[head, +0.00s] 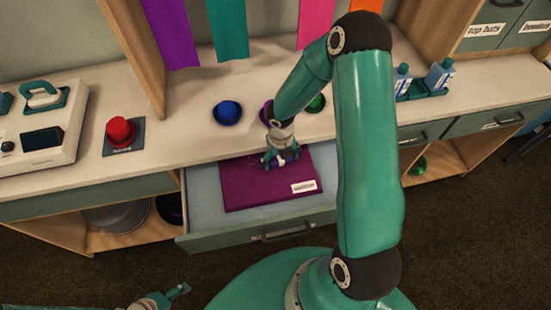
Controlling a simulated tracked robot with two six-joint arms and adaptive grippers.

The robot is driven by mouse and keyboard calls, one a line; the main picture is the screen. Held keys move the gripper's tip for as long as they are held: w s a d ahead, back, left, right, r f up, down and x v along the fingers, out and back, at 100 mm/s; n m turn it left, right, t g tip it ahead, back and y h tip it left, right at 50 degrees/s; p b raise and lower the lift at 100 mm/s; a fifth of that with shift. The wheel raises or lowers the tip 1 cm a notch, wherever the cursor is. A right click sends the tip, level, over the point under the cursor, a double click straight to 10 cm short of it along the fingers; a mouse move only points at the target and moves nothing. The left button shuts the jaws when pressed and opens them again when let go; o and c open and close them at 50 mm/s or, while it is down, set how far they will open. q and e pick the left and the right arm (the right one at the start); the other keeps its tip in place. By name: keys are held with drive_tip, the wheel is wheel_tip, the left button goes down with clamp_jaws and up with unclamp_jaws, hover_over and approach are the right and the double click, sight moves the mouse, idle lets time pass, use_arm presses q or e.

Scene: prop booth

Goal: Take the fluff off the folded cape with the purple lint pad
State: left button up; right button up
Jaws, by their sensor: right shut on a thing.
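The folded cape (245,192) is a flat magenta-purple bundle in the open drawer (202,197). A white label (303,186) lies at its right front corner. A few pale specks of fluff (254,163) show near its back, left of my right gripper. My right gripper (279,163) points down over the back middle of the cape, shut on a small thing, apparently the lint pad. The fingers hide most of it, so its colour and its contact with the cape cannot be told. My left gripper (176,293) is low at the bottom left, empty and away from the drawer.
The counter above the drawer holds a red button (120,132), a blue bowl (227,112), a green bowl (316,103) and blue-capped bottles (439,76) at the right. A white machine (45,130) stands at the left. My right arm hides part of the counter.

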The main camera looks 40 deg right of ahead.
sight(252, 170)
drive_tip(key=shift+s+d+p, duration=0.3)
drive_tip(key=shift+s+d, duration=0.35)
drive_tip(key=shift+d, duration=0.35)
drive_tip(key=shift+w+a+f, duration=0.1)
drive_tip(key=shift+w+a, duration=0.55)
drive_tip(key=shift+a, duration=0.45)
drive_tip(key=shift+w+a, duration=0.7)
drive_tip(key=shift+a, duration=0.45)
drive_tip(key=shift+w+a+f, duration=0.1)
drive_tip(key=shift+w+a, duration=0.55)
drive_tip(key=shift+a, duration=0.45)
drive_tip(key=shift+w+a+r+p, duration=0.1)
drive_tip(key=shift+w+a, duration=0.25)
drive_tip(key=shift+a, duration=0.2)
drive_tip(key=shift+w+a+p, duration=0.15)
drive_tip(key=shift+w+a, duration=0.2)
drive_tip(key=shift+a, duration=0.2)
drive_tip(key=shift+w+a+r+p, duration=0.1)
drive_tip(key=shift+w+a, duration=0.25)
drive_tip(key=shift+a, duration=0.2)
